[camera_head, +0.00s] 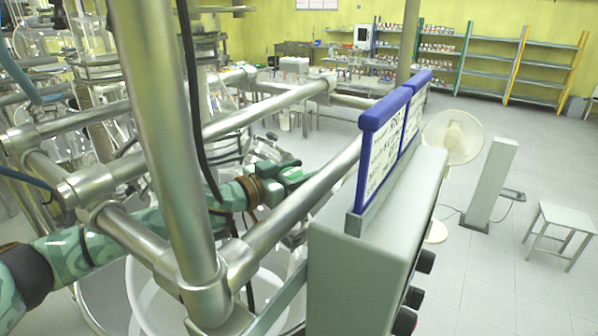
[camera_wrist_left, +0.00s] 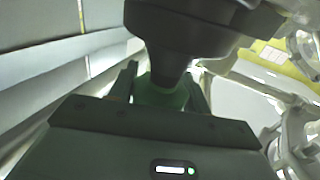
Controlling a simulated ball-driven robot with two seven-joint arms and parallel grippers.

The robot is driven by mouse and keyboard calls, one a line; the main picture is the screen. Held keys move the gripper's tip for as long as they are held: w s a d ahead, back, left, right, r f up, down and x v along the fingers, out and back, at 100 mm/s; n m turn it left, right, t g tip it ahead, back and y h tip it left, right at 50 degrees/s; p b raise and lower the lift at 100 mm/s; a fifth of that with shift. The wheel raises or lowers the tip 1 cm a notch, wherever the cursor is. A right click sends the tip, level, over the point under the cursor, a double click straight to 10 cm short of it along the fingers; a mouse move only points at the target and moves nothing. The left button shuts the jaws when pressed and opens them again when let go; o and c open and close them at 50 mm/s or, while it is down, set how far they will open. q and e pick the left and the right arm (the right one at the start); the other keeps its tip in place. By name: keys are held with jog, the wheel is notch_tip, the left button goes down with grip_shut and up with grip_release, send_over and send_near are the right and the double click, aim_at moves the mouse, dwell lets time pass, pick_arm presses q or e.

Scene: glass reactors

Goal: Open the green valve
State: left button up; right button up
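The green valve (camera_wrist_left: 160,94) shows in the left wrist view as a green knob under a dark, tapered body (camera_wrist_left: 185,45). My left gripper (camera_wrist_left: 162,85) has one finger on each side of the green knob. The fingers stand apart, very close to its sides; whether they press on it cannot be told. In the head view my left arm comes in from the left, passes behind a thick metal post, and its gripper (camera_head: 287,178) is among the pipes. The valve cannot be made out in the head view. My right gripper is not in view.
A metal pipe frame (camera_head: 165,120) crosses in front of my left arm. A grey control box (camera_head: 365,240) with blue-edged panels stands right of it. Glass reactors (camera_head: 75,45) stand at the left. A fan (camera_head: 452,140) and a stool (camera_head: 563,220) stand on the open floor.

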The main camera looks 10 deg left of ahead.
pick_arm(q)
jog(key=c, duration=0.4)
jog(key=shift+c, duration=0.2)
jog(key=shift+n+t+y, duration=0.4)
jog(key=shift+y, duration=0.1)
jog(key=n+t+y, duration=0.1)
jog(key=n+y, duration=0.1)
jog(key=y, duration=0.1)
jog(key=n+t+y, duration=0.2)
jog(key=y, duration=0.1)
jog(key=shift+w+a+n, duration=0.15)
jog(key=shift+a+n, duration=0.05)
jog(key=shift+n, duration=0.1)
jog(key=y, duration=0.1)
jog(key=n+y, duration=0.2)
jog(key=shift+a+f+t+b, duration=0.1)
jog(key=shift+a+t+b, duration=0.15)
jog(key=shift+t+b, duration=0.15)
jog(key=shift+a+n+y+b, duration=0.25)
jog(key=shift+n+y+b, duration=0.25)
jog(key=shift+n+y, duration=0.9)
jog(key=shift+m+y, duration=0.3)
jog(key=shift+y, duration=0.2)
jog(key=shift+r, duration=0.2)
